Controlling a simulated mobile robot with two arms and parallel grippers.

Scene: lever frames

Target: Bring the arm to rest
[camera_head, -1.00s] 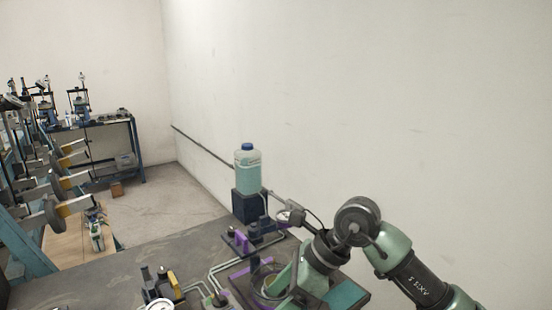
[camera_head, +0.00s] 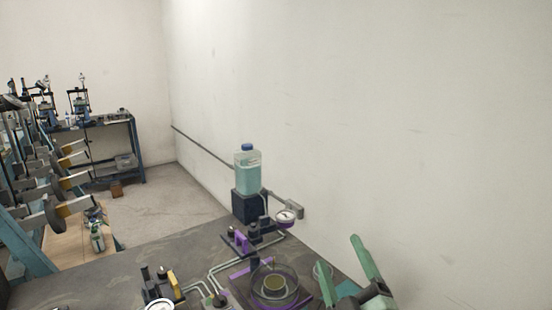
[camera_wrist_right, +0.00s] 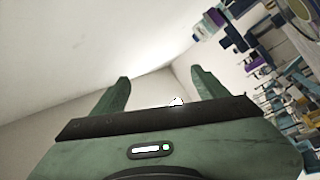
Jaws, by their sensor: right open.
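My right gripper (camera_head: 345,270) is at the bottom right of the head view, its green fingers raised in front of the wall and to the right of the bench fixture. In the right wrist view the right gripper (camera_wrist_right: 160,90) shows two green fingers spread wide with nothing between them. The arm behind it is mostly outside the head view. My left gripper is not in view.
A grey bench (camera_head: 130,270) carries a round clear dish (camera_head: 274,285), a gauge (camera_head: 286,218) and purple-marked fittings with tubing. A bottle of teal liquid (camera_head: 247,170) stands on a dark block (camera_head: 249,206). A wall (camera_head: 400,120) bounds the right side. A rack of levers (camera_head: 40,185) stands at left.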

